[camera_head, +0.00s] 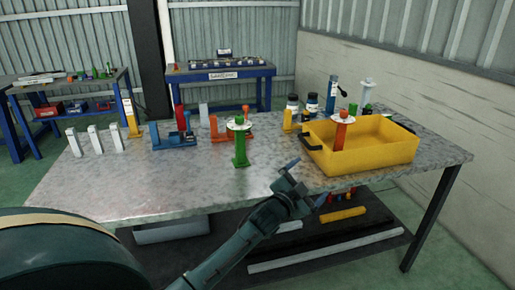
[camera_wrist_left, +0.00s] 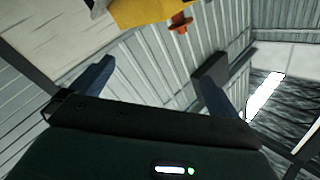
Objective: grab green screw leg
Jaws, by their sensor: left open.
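The green leg does not show in that view. My right gripper is in neither view.
A yellow bin (camera_head: 377,155) with an orange screw leg (camera_head: 341,131) stands right of the green leg. Several white pieces (camera_head: 95,138) stand at left. The table's front left is clear.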

